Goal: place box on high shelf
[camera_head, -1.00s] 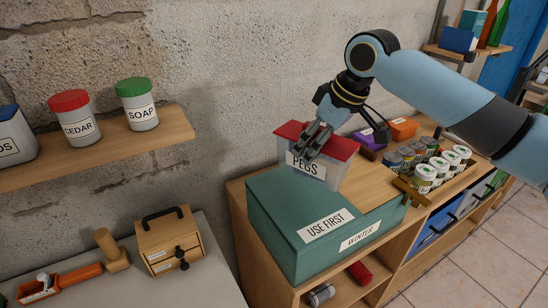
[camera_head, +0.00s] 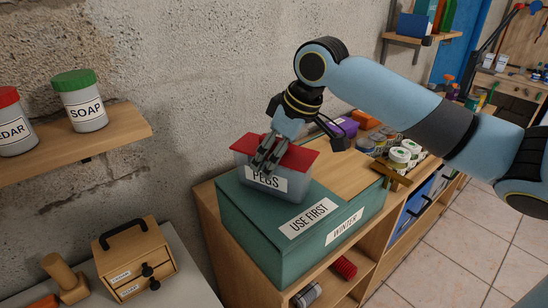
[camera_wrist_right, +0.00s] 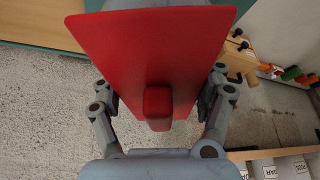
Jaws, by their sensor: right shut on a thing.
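The PEGS box (camera_head: 268,180) has a greyish see-through body, a white label and a red lid (camera_head: 300,158). It is at the back of the green USE FIRST box (camera_head: 262,226); I cannot tell whether it rests on it or hangs just above. My right gripper (camera_head: 266,160) comes from above and is shut on the PEGS box, its fingers over the lid and label. In the right wrist view the red lid (camera_wrist_right: 130,45) with its knob fills the middle, between the fingers (camera_wrist_right: 160,100). A wall shelf (camera_head: 100,140) holds jars at the left. My left gripper is not in view.
The green box stands on a wooden cabinet (camera_head: 206,208). The green-lidded SOAP jar (camera_head: 82,105) and a red-lidded jar (camera_head: 14,125) stand on the left shelf, with bare board right of SOAP. A small drawer chest (camera_head: 135,262) stands below. Several cans (camera_head: 400,158) are at right.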

